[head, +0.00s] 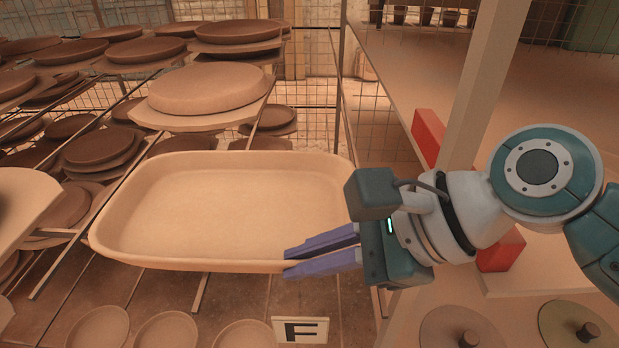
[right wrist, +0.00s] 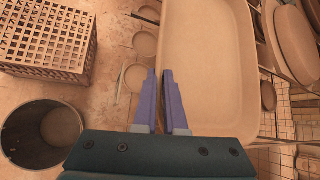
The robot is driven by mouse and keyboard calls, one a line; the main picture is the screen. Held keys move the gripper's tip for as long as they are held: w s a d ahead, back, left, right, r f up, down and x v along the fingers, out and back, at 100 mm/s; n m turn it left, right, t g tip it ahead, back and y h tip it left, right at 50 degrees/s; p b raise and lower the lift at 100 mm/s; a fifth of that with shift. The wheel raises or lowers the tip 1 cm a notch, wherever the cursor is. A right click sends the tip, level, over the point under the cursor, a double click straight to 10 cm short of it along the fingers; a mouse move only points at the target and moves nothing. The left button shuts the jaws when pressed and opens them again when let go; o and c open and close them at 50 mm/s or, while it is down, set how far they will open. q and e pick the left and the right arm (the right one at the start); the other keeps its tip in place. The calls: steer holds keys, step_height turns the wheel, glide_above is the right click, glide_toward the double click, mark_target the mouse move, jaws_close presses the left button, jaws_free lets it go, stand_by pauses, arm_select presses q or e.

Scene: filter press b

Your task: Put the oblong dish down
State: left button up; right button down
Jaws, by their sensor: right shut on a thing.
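The oblong dish (head: 220,210) is a large, shallow tan tray with rounded corners and a raised rim, roughly level and empty inside. My right gripper (head: 290,263) is shut on its near rim, close to the right corner. The right wrist view shows the purple fingers of the right gripper (right wrist: 162,78) at the long rim of the dish (right wrist: 212,75). The dish appears above the rack's rails; I cannot tell whether its underside touches anything. My left gripper is not in view.
A rack of boards with round plates (head: 210,90) stands behind and left. Small round dishes (head: 165,330) and an F sign (head: 300,330) lie below. A shelf post (head: 487,85) is close to my right arm. The wrist view shows a lattice crate (right wrist: 45,40) and a bin (right wrist: 40,132).

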steer(key=shift+w+r, duration=0.1)
steer(key=c, duration=1.4)
jaws_free()
steer(key=o, duration=0.4)
steer(key=p+v, duration=0.4)
steer(key=v, duration=0.7)
steer(key=s+d+f+n+h, duration=0.2)
steer(key=s+d+n+h, duration=0.2)
steer(key=s+n, duration=0.3)
steer(key=s+d+f+n+h, duration=0.1)
steer(key=s+d+n+h, duration=0.4)
steer(key=n, duration=0.6)
steer(key=s+d, duration=0.2)
steer(key=s, duration=0.1)
steer(key=shift+s+f+t, duration=0.2)
steer(key=shift+f+t, duration=0.1)
steer(key=shift+f, duration=0.05)
